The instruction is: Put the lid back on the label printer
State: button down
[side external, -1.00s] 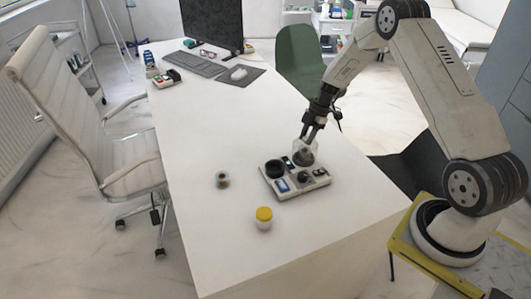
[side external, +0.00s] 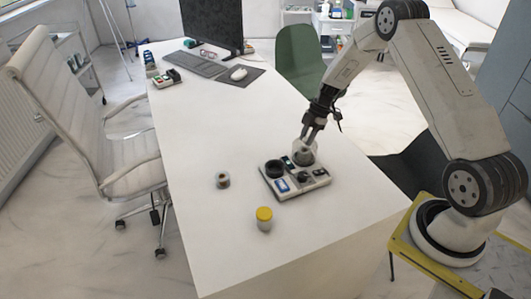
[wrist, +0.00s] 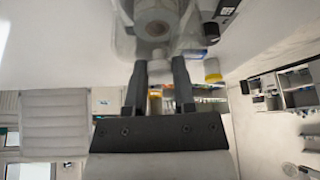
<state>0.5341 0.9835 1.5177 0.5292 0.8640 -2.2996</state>
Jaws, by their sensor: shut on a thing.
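My gripper (side external: 306,138) points down at the far edge of a pale unit (side external: 308,188) on the white desk, which appears to be the label printer. The fingers are shut on a clear, see-through piece (side external: 311,147), which looks like the lid. A grey roll (side external: 304,156) shows under or through it. In the wrist view, the fingers (wrist: 159,66) reach to the clear lid (wrist: 124,38), with the pale roll (wrist: 155,20) beyond. I cannot tell whether the lid touches the unit. The unit also carries a black round part (side external: 274,168) and a blue panel (side external: 282,186).
A small grey roll (side external: 222,180) stands left of the unit, and a yellow-capped jar (side external: 264,218) stands in front of it. A keyboard (side external: 195,63), mouse (side external: 239,74) and monitor (side external: 213,22) are at the far end. The middle of the desk is clear.

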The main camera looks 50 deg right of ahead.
grip_release()
dwell(0.5)
jog(key=shift+r, duration=0.1)
jog(key=shift+r, duration=3.4)
grip_shut()
jog(key=shift+f, duration=3.3)
